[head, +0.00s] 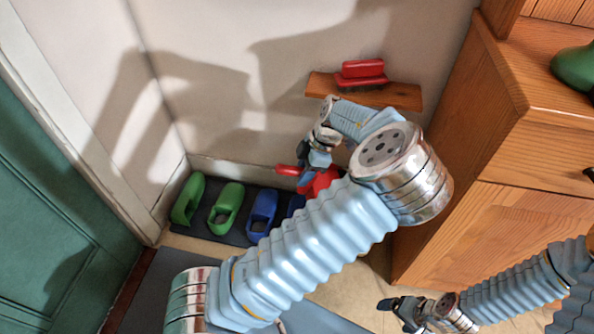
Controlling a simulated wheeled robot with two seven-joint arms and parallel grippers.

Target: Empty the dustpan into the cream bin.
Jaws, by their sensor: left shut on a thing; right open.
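The red dustpan (322,184) shows only in part, low by the wall at the middle of the head view. My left gripper (307,170) is shut on it, with a red end sticking out to the left of the fingers. My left forearm hides much of the dustpan, so I cannot tell its tilt or what lies in it. My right gripper (388,304) is open and empty at the lower right, above the floor. I cannot make out the cream bin in this view.
A wooden shelf (407,96) on the wall carries a red brush (361,73). Green shoes (226,208) and blue shoes (262,212) stand on a dark mat (207,231). A wooden cabinet (500,215) fills the right, with a green object (574,70) on top. A green door (50,210) is left.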

